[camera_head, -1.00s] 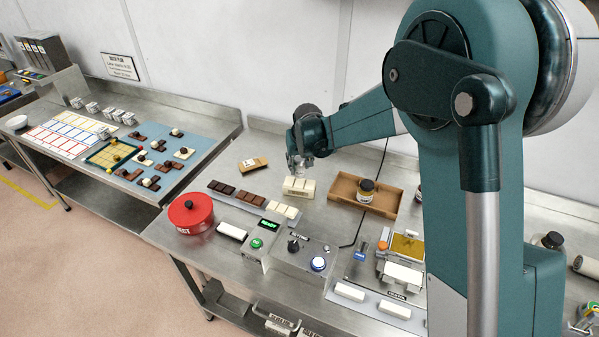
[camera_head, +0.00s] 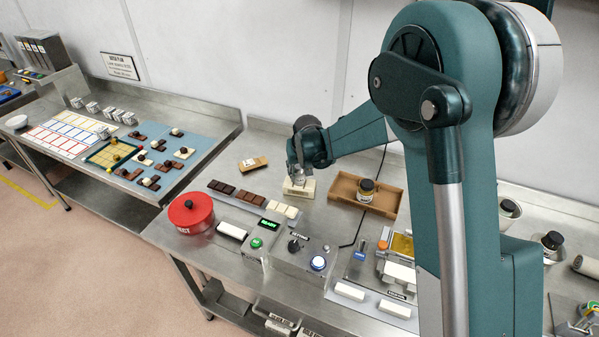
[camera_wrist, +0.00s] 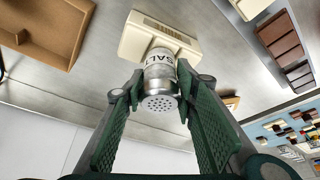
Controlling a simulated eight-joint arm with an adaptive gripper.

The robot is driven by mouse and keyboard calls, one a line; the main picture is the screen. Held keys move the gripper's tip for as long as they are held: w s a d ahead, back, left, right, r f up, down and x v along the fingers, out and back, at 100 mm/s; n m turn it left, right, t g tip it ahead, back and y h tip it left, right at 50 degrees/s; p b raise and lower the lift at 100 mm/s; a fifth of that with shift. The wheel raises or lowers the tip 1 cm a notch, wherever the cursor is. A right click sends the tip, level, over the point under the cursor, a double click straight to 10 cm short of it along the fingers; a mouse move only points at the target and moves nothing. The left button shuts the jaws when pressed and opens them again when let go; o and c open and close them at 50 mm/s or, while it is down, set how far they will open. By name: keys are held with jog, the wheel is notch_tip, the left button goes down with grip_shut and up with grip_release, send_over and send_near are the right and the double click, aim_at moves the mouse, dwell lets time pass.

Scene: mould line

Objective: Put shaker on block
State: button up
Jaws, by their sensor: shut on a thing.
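The shaker is a small metal-capped cylinder with a holed top and a label reading SALT (camera_wrist: 162,68). In the wrist view it sits between the two green fingers of my gripper (camera_wrist: 158,84), which is shut on it. The block (camera_wrist: 133,36) is cream, with a brown marked panel, directly beyond the shaker's base. In the head view the block (camera_head: 308,190) lies on the steel bench, with the shaker (camera_head: 298,179) upright over it beneath my gripper (camera_head: 299,171). I cannot tell whether the shaker's base touches the block.
A brown tray (camera_head: 340,188) holding a dark-lidded jar (camera_head: 365,191) is right of the block. A control panel (camera_head: 298,256) and a red drum (camera_head: 190,214) stand nearer.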

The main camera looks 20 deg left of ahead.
jog(key=o, duration=0.9)
jog(key=shift+o, duration=0.2)
jog(key=shift+r, duration=0.2)
jog(key=v, duration=1.2)
jog(key=shift+w, duration=0.1)
dwell(0.3)
